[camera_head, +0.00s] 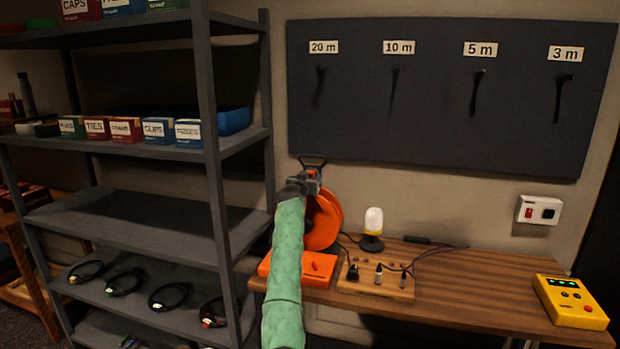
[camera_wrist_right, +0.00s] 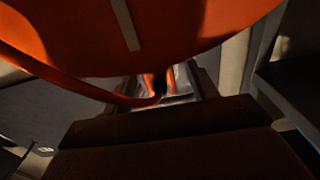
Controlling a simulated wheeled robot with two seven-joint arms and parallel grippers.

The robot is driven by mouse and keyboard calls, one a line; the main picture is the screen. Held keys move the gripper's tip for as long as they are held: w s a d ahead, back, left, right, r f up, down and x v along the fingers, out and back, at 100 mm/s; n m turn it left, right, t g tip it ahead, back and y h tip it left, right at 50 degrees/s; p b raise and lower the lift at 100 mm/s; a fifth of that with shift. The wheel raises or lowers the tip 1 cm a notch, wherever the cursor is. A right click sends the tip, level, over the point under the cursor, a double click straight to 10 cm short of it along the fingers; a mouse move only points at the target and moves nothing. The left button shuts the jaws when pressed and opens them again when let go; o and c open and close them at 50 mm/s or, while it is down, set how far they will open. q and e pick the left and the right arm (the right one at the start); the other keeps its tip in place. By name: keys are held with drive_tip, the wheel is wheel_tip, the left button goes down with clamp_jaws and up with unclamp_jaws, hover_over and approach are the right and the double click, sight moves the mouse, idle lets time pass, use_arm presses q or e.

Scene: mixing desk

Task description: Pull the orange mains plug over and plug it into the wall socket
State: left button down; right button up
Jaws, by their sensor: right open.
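The orange cable reel (camera_head: 324,219) stands at the left end of the wooden desk. My right gripper (camera_head: 309,180), at the end of the green-sleeved arm, is open at the upper left of the reel. A small orange part (camera_head: 313,173) shows by its fingers; I cannot tell for sure that it is the plug. In the right wrist view the reel's disc (camera_wrist_right: 150,40) fills the top. An orange cable (camera_wrist_right: 60,80) runs to a dark and orange piece (camera_wrist_right: 158,82) around the jaw opening. The white wall socket (camera_head: 539,210) with a red switch is at the right. My left gripper is out of view.
On the desk (camera_head: 470,285) are an orange box (camera_head: 300,267), a wooden block with connectors (camera_head: 375,282), a lamp (camera_head: 373,225) and a yellow tester (camera_head: 571,301). A dark cable lies toward the back. The desk's middle right is clear. A metal shelf (camera_head: 212,120) stands left.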

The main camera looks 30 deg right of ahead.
drive_tip(key=shift+b, duration=0.4)
clamp_jaws()
drive_tip(key=shift+v, duration=3)
